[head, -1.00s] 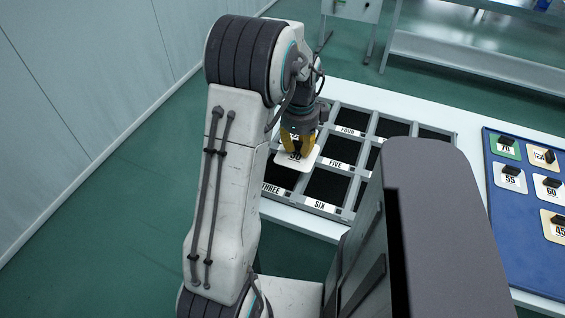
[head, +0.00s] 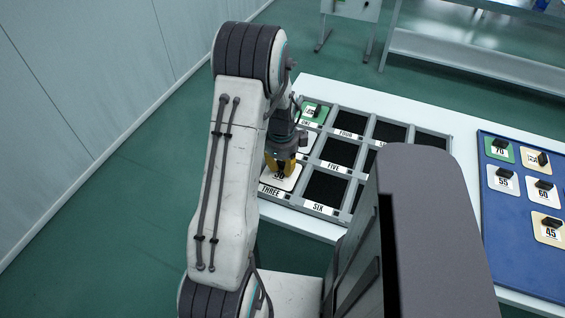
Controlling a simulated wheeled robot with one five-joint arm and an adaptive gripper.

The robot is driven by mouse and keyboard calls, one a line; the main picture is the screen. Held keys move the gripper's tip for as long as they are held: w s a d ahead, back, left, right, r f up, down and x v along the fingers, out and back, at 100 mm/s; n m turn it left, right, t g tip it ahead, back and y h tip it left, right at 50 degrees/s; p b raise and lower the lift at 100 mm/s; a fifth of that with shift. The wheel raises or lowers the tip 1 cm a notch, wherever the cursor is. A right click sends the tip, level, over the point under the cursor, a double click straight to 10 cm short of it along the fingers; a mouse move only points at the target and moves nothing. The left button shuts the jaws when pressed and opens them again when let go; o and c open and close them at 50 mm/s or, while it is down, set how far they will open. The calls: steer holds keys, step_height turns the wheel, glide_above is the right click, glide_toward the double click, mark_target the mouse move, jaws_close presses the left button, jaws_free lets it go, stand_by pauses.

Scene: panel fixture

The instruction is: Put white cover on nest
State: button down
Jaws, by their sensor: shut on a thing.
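The white cover (head: 283,184), with a partly hidden black number, is at the near-left compartment of the nest, just behind the label THREE. My gripper (head: 282,168), with yellow fingers, is shut on the cover from above. The cover looks roughly level; I cannot tell whether it rests in the compartment or is slightly above it. The nest is a grey frame (head: 399,185) of dark compartments with labels such as FOUR, FIVE and SIX. A green cover (head: 318,106) sits in its far-left compartment. A white patch, partly behind my gripper, shows in the middle-left compartment.
A blue board (head: 505,235) on the right holds several numbered green, white and tan covers with black handles. The nest and board lie on a white table (head: 350,95). A metal shelf (head: 480,70) stands behind. Compartments FIVE and SIX look empty.

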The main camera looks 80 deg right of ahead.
mark_target(282, 171)
steer(key=c, duration=1.2)
jaws_free()
steer(key=shift+o, duration=0.2)
step_height(282, 171, up, 12)
steer(key=b, duration=0.4)
steer(key=shift+w+a, duration=0.15)
steer(key=shift+a, duration=0.25)
